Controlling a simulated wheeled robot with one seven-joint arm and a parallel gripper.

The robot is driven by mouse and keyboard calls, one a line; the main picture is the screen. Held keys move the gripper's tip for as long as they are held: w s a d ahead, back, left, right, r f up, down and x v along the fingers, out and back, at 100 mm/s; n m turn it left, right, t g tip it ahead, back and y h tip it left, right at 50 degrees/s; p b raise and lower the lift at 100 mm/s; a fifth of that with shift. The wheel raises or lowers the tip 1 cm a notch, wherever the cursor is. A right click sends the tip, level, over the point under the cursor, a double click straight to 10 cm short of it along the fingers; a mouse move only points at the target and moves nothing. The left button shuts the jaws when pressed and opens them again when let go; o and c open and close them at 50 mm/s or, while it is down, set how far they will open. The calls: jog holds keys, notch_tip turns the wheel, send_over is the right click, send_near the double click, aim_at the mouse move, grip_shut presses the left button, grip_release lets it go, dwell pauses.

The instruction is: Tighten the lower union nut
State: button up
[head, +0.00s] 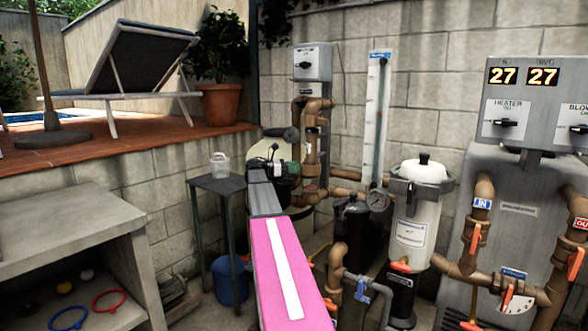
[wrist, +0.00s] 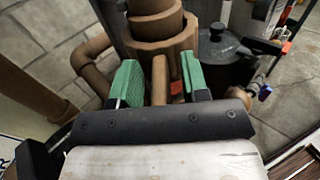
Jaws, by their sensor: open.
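A wide ribbed brown union nut (wrist: 172,46) sits on a brown pipe at the top middle of the wrist view. I cannot tell for sure whether it is the lower one. My gripper (wrist: 158,82) is open, with one green finger pad on each side of a narrow brown bar (wrist: 160,78) that comes down in front of the nut. Gaps show between the bar and both pads.
A black lidded vessel (wrist: 215,62) stands close right of the fingers, and a bent brown pipe (wrist: 90,62) lies left. In the head view, a small dark table (head: 218,184) with a clear jug (head: 219,165) stands left of my arm; a white filter housing (head: 417,215) stands right.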

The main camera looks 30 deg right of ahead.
grip_shut()
jog(key=shift+s, duration=0.15)
